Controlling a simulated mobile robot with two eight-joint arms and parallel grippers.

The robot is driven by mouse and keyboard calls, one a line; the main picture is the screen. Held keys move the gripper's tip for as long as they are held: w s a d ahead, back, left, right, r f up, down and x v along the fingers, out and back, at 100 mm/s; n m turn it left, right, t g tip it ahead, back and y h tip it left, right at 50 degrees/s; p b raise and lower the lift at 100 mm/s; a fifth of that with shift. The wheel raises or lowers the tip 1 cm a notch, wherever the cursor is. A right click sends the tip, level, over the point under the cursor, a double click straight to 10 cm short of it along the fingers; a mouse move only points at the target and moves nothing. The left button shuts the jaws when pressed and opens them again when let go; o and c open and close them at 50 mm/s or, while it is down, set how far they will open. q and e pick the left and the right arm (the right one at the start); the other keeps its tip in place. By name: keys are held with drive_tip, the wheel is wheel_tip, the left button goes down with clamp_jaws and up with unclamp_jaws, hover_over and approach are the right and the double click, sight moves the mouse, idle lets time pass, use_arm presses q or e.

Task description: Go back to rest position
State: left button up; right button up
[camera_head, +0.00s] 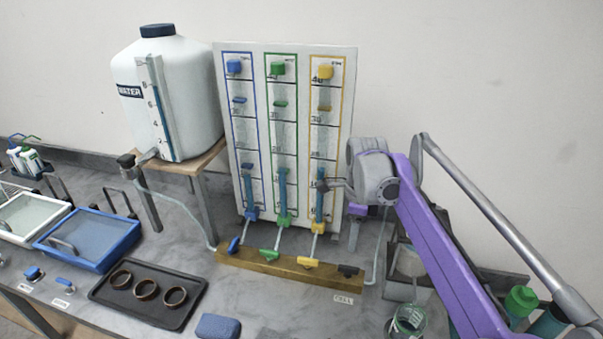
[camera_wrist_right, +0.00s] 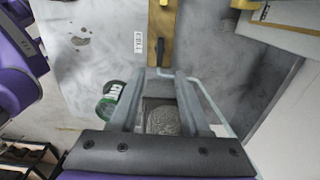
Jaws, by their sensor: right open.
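My right arm (camera_head: 430,225) reaches in from the right in the head view, its purple and grey links in front of the wall and beside the white gauge board. My right gripper (camera_wrist_right: 160,88) is open and empty in the right wrist view. Its two grey fingers show above a grey gravel-filled box (camera_wrist_right: 162,121), with nothing between them. My left gripper is not in view.
A gauge board (camera_head: 347,130) stands behind a wooden bar (camera_head: 285,269) with coloured levers. A water tank (camera_head: 190,90) is at left. A black tray (camera_head: 185,322) holds rings. A green-rimmed jar (camera_head: 408,320) stands near the arm. Open wall space lies above the arm.

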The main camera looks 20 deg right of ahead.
drive_tip(key=s+a+f+n+t, duration=0.2)
drive_tip(key=s+a+f+n, duration=0.1)
drive_tip(key=s+n, duration=0.4)
drive_tip(key=s+a+f+n+t, duration=0.1)
drive_tip(key=s+a+f+n, duration=0.3)
drive_tip(key=n, duration=0.5)
drive_tip(key=s+a+f+n+t, duration=0.2)
drive_tip(key=s+a+f+n, duration=0.1)
drive_tip(key=s+f+n, duration=0.3)
drive_tip(key=shift+s+a+f+n+t, duration=0.15)
drive_tip(key=shift+s+n, duration=0.45)
drive_tip(key=shift+s, duration=0.45)
drive_tip(key=shift+s+a+f+n+t, duration=0.15)
drive_tip(key=shift+s+n, duration=0.45)
drive_tip(key=shift+s, duration=0.4)
drive_tip(key=shift+r, duration=0.1)
